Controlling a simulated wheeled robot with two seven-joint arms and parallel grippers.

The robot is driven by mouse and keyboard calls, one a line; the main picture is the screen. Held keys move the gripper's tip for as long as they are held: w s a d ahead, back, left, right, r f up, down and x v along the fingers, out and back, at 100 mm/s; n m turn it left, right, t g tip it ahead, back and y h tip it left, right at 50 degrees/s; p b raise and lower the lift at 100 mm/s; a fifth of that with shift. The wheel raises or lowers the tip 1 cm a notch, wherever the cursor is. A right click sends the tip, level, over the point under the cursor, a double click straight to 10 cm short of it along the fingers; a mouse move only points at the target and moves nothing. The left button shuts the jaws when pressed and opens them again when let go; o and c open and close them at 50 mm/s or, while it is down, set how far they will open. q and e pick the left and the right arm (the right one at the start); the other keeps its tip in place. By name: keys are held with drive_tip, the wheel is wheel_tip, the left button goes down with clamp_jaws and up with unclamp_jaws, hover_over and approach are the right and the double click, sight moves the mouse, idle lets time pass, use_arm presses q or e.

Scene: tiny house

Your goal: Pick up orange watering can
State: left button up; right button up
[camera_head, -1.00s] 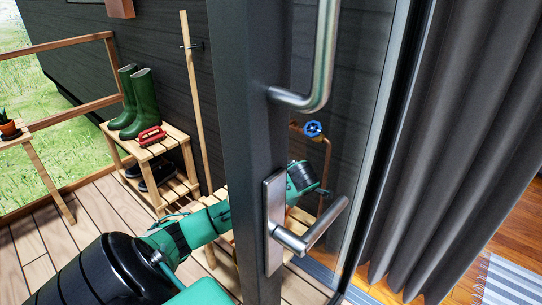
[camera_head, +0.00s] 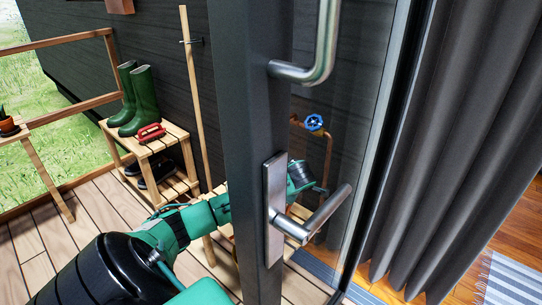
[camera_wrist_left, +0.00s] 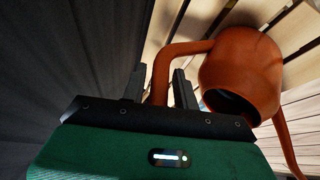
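The orange watering can (camera_wrist_left: 240,62) shows in the left wrist view, with its dark opening facing the camera and its spout at the lower right. Its curved handle (camera_wrist_left: 163,72) passes between the two fingers of my left gripper (camera_wrist_left: 158,82). The fingers are apart, with a visible gap between the left finger and the handle. In the head view my left arm reaches behind the door frame; the can and the gripper cannot be made out there. My right gripper is in neither view.
A dark door frame with a metal lever handle (camera_head: 312,218) stands close in front. Behind it are a wooden shelf (camera_head: 172,140) with green boots (camera_head: 146,100) and a red brush (camera_head: 151,132), a wooden pole (camera_head: 193,90) and a blue valve (camera_head: 314,122). A grey curtain (camera_head: 440,130) hangs right.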

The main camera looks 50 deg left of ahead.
use_arm(q)
clamp_jaws()
idle(1.2)
